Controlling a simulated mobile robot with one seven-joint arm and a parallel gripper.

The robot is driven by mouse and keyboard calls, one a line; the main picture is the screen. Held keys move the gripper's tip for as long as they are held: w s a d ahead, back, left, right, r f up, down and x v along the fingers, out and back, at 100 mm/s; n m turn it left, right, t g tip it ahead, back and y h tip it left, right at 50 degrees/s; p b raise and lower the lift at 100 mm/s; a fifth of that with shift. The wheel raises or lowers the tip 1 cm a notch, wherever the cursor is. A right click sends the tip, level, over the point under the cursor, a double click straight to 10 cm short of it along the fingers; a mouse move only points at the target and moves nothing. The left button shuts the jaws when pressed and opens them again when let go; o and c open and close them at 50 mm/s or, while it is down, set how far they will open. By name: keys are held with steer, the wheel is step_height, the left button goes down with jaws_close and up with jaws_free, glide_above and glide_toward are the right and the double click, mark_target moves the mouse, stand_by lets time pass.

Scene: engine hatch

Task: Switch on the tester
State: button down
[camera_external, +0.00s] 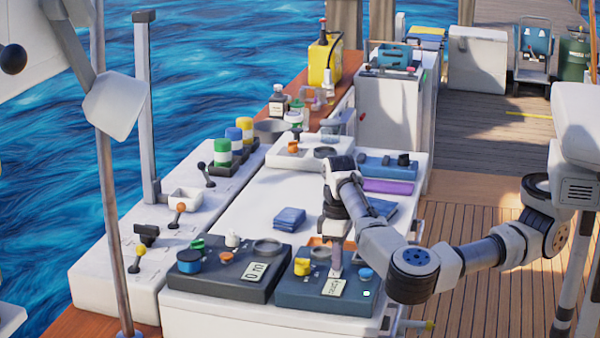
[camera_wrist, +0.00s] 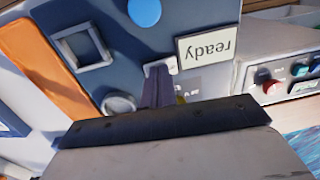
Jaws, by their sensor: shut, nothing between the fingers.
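A dark blue box (camera_external: 300,292), which I take for the tester, stands at the front right of the white worktop. Its display (camera_wrist: 206,48) reads "ready" and appears upside down in the wrist view. A blue round knob (camera_wrist: 145,12), a square grey frame (camera_wrist: 80,48) and a grey ring (camera_wrist: 118,103) are on its face. My gripper (camera_wrist: 157,88) is shut and empty, pointing down at the face. Its tips are at a small pale switch-like part (camera_wrist: 159,66) beside the display. They partly hide it, so I cannot tell its position or whether they touch.
A second dark box (camera_external: 225,275) with a display stands to the left. Folded blue cloths (camera_external: 289,219) lie behind. A lever with an orange knob (camera_external: 179,210) and several coloured jars (camera_external: 223,152) stand farther left. The middle of the white worktop (camera_external: 250,212) is clear.

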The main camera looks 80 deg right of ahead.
mark_target(335, 275)
stand_by(0.3)
steer(key=r+p, duration=0.4)
steer(key=r, duration=0.1)
steer(key=shift+a+p, duration=0.3)
steer(key=shift+p, duration=0.1)
step_height(335, 275, up, 9)
steer(key=a+b, duration=0.1)
steer(key=b, duration=0.2)
steer(key=shift+a, duration=0.3)
